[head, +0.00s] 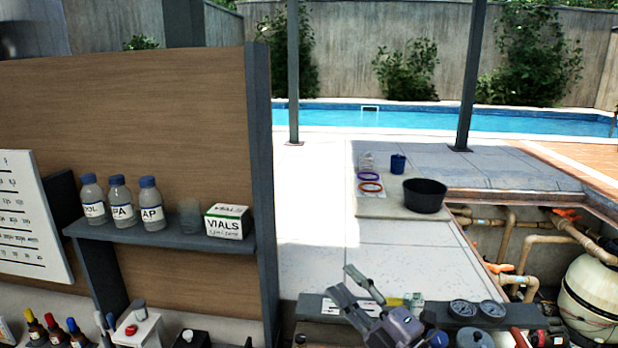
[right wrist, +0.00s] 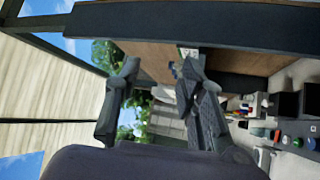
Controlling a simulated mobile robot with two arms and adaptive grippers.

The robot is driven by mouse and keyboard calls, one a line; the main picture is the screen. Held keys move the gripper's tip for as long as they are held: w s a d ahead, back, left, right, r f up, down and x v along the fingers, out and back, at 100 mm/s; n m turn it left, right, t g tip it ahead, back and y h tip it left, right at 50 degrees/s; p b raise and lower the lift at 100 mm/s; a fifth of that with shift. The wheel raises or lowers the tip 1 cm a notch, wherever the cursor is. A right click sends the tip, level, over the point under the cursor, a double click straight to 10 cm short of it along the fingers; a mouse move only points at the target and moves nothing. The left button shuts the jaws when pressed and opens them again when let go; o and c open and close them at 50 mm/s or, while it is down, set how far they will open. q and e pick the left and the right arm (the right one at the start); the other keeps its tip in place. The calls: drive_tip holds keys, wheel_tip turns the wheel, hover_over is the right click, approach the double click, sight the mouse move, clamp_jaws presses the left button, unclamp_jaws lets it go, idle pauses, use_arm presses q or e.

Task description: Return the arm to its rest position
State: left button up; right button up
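My right gripper (head: 352,288) is at the bottom middle of the head view, in front of a dark shelf with gauges. Its two fingers point up and to the left. In the right wrist view its fingers (right wrist: 160,72) stand apart with nothing between them. The gripper looks tilted sideways there, with the wooden panel and roof behind it. My left gripper is not in view.
A wooden panel (head: 160,80) carries a shelf (head: 170,235) with bottles and a vials box (head: 228,222). A black bowl (head: 425,196) and blue cup (head: 398,164) stand on paving. Pipes and a tank (head: 592,290) fill the pit at right.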

drive_tip(key=s+d+f+m+g+h, duration=0.1)
drive_tip(key=s+d+f+m+h, duration=0.3)
drive_tip(key=d+f+m+h, duration=0.3)
drive_tip(key=s+d+f+m+g+h, duration=0.25)
drive_tip(key=d+f+m+h, duration=0.3)
drive_tip(key=f+m, duration=0.35)
drive_tip(key=s+f+m+g, duration=0.2)
drive_tip(key=s+f+g, duration=0.4)
drive_tip(key=s, duration=0.6)
drive_tip(key=s+f+m+g, duration=0.35)
drive_tip(key=s+f, duration=0.45)
drive_tip(key=s, duration=0.5)
wheel_tip(320, 180, down, 30)
drive_tip(key=n+g+b, duration=0.1)
drive_tip(key=g+b, duration=0.1)
drive_tip(key=b, duration=0.4)
drive_tip(key=s+d+f+b, duration=0.2)
drive_tip(key=s+f+b, duration=0.1)
drive_tip(key=s+f, duration=0.6)
drive_tip(key=s+d+f+g+b, duration=0.1)
drive_tip(key=s+f+b, duration=0.2)
drive_tip(key=s+f, duration=0.6)
wheel_tip(320, 180, down, 6)
drive_tip(key=shift+d+r+h, duration=0.1)
drive_tip(key=shift+d+h, duration=0.25)
